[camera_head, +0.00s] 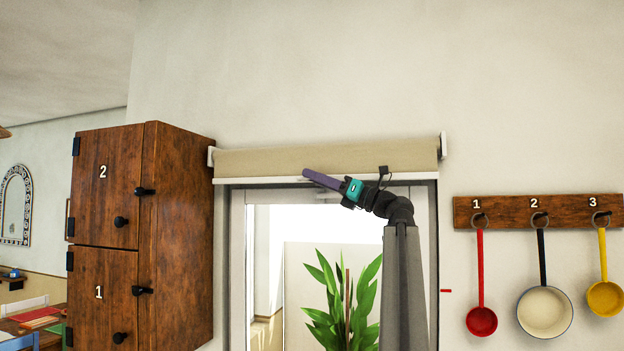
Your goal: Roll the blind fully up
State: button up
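The beige roller blind (260,162) is gathered as a short band at the top of the window, between two white end brackets. Its pale bottom bar (245,180) runs just under the fabric, near the top of the window frame, and the glass below is uncovered. My gripper (308,175), with purple fingers and a teal body, is in front of the bar near its middle, pointing left. The fingers overlap in this view, so I cannot tell whether they are apart or whether they touch the bar.
A wooden cabinet (180,230) with doors numbered 1 and 2 stands close left of the window. On the right, a wooden rack (510,212) holds hanging ladles and a pan. A small red mark (446,291) is beside the window. A plant (345,305) shows through the window opening.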

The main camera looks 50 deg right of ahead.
jog(key=b+v, duration=0.5)
jog(key=v, duration=0.8)
jog(key=shift+r, duration=0.1)
